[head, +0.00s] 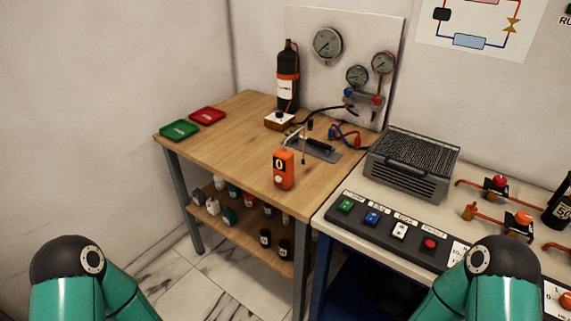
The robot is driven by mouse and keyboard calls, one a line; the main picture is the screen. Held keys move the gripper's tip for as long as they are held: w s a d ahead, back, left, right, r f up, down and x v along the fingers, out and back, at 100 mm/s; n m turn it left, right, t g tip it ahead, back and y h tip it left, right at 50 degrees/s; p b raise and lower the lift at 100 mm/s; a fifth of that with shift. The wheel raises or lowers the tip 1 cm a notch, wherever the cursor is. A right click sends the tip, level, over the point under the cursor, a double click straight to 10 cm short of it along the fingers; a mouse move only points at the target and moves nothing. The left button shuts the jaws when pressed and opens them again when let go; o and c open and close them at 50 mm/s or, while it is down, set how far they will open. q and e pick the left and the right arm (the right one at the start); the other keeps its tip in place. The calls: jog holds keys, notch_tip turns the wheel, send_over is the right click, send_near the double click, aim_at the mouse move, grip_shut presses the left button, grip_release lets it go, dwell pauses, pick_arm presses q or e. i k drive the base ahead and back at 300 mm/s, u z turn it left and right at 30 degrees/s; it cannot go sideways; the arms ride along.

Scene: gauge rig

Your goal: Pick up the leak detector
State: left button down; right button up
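The leak detector looks to be the orange handheld device (283,170) with a dark display reading 0 and a thin bent probe rising from its top. It stands upright near the front edge of the wooden bench (225,135). My two green arms show only at the bottom left and bottom right of the head view, well apart from the device. Neither gripper is in view.
A black bottle (288,82) stands behind the device, with gauges (327,44) on a white panel. A red tray (207,115) and a green tray (179,130) lie at left. A grey vented unit (411,165) and button panel (388,228) stand at right.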

aim_at(283, 159)
jog(key=k, duration=0.6)
jog(key=u, duration=0.25)
jog(key=i, duration=0.5)
jog(key=u, duration=0.65)
jog(key=i, duration=0.9)
jog(key=z, duration=0.45)
